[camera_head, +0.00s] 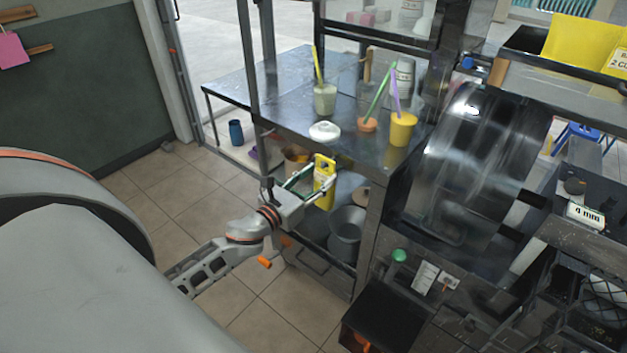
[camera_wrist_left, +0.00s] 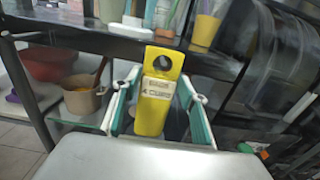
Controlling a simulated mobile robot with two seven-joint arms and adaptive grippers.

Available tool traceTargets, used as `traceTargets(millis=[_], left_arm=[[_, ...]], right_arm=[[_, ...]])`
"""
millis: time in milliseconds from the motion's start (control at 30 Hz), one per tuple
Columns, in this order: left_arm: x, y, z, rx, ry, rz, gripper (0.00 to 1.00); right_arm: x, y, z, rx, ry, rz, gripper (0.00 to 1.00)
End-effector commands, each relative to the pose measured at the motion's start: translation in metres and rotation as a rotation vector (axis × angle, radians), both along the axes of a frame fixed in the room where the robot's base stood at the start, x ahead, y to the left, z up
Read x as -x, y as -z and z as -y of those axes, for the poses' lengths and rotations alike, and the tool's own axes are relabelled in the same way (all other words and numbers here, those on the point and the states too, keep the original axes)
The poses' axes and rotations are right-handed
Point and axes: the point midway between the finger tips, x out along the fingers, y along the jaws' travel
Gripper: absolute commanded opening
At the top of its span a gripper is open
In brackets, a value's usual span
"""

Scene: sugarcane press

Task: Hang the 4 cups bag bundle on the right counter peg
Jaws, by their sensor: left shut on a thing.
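The yellow bag bundle (camera_head: 324,186) is in my left gripper (camera_head: 312,181), in front of the steel counter's front edge. In the left wrist view the bundle (camera_wrist_left: 153,110) stands upright, with a round hole in its top and a label that seems to read "4 CUPS". The fingers of my left gripper (camera_wrist_left: 155,101) are on either side of it, shut on it. I cannot make out the right counter peg in either view. My right gripper is not in view.
The steel counter (camera_head: 290,98) holds cups with straws and a white lidded item (camera_head: 324,131). A shiny steel press body (camera_head: 465,165) stands right of the counter. Under it are shelves with a grey pot (camera_head: 346,232). Open tiled floor (camera_head: 190,200) lies to the left.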

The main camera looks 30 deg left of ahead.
Motion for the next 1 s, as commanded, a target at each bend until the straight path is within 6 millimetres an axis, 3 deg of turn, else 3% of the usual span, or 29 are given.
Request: traceTargets(millis=[433,1000], left_arm=[[-0.02,0.006,0.002,0.0,0.0,0.002,0.24],[-0.023,0.009,0.002,0.0,0.0,0.002,0.24]], right_arm=[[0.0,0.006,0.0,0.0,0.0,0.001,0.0],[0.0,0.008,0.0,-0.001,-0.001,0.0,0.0]])
